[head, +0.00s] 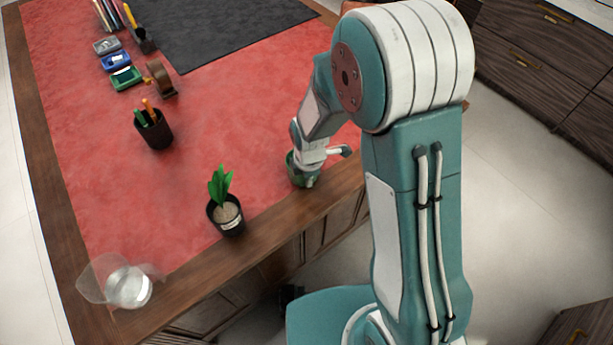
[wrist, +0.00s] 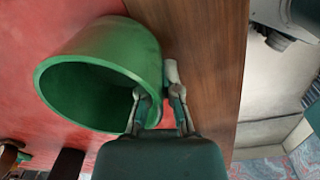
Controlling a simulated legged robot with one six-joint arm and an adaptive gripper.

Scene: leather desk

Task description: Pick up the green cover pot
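The green cover pot (wrist: 95,45) is a round, empty-looking pot, tilted in the wrist view with its dark mouth toward the camera. In the head view the pot (head: 293,172) is at the desk's near edge, partly hidden by my gripper (head: 312,178). In the wrist view my gripper (wrist: 157,98) straddles the pot's wall, one finger inside the mouth and the other outside. The fingers are a little apart with the rim between them. I cannot tell whether both press on the wall.
A potted plant (head: 228,215) stands left of the pot. Further off are a pen cup (head: 154,130), a tape dispenser (head: 160,80) and a green tray (head: 126,78). A clear glass vessel (head: 128,287) is at the front left corner. The wooden desk edge (head: 265,228) runs close to the pot.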

